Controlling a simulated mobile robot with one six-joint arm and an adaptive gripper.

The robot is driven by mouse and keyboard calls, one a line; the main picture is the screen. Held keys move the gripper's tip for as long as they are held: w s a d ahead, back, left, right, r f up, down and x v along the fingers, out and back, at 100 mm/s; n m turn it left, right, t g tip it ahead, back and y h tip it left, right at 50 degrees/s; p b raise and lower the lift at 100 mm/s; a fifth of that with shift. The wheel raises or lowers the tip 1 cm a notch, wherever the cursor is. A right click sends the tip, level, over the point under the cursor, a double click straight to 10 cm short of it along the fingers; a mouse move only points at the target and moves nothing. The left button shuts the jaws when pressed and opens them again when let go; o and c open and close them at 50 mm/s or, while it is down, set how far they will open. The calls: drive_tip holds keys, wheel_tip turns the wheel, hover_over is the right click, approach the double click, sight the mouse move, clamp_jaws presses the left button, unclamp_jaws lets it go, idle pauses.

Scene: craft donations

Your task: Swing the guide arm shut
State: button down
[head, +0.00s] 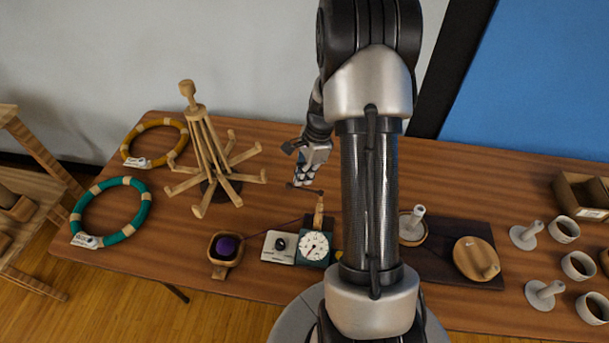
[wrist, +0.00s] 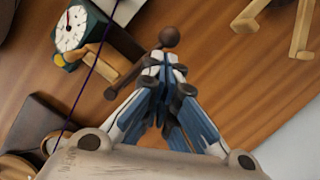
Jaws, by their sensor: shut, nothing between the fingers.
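The guide arm (head: 305,188) appears to be the thin dark brown bar near the wooden post (head: 319,211) of the dial device (head: 315,248). In the wrist view the guide arm (wrist: 124,82) runs diagonally, with a round knob (wrist: 168,37) just beyond my fingertips. My gripper (head: 303,180) is shut and empty, right at the bar. The dial (wrist: 70,28) shows at the upper left there.
A purple yarn ball (head: 228,246) sits in a wooden holder, with a thin yarn line running rightward. A wooden swift (head: 205,150) stands left of my gripper. Two rings (head: 110,210) lie farther left.

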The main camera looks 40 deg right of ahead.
drive_tip(key=shift+s+a+n+p, duration=0.1)
drive_tip(key=shift+a+n+p, duration=0.25)
drive_tip(key=shift+n, duration=0.35)
drive_tip(key=a+n, duration=0.1)
drive_tip(key=n, duration=0.1)
drive_tip(key=s+n+g+p, duration=0.1)
drive_tip(key=shift+a+n+p, duration=0.3)
drive_tip(key=shift+a+n, duration=0.1)
drive_tip(key=s+a+n+g+h+p, duration=0.1)
drive_tip(key=s+n, duration=0.5)
drive_tip(key=n, duration=0.8)
drive_tip(key=shift+s+a+g+h+p, duration=0.25)
drive_tip(key=shift+a+g+h+p, duration=0.15)
drive_tip(key=shift+g+p, duration=0.4)
drive_tip(key=shift+d, duration=0.1)
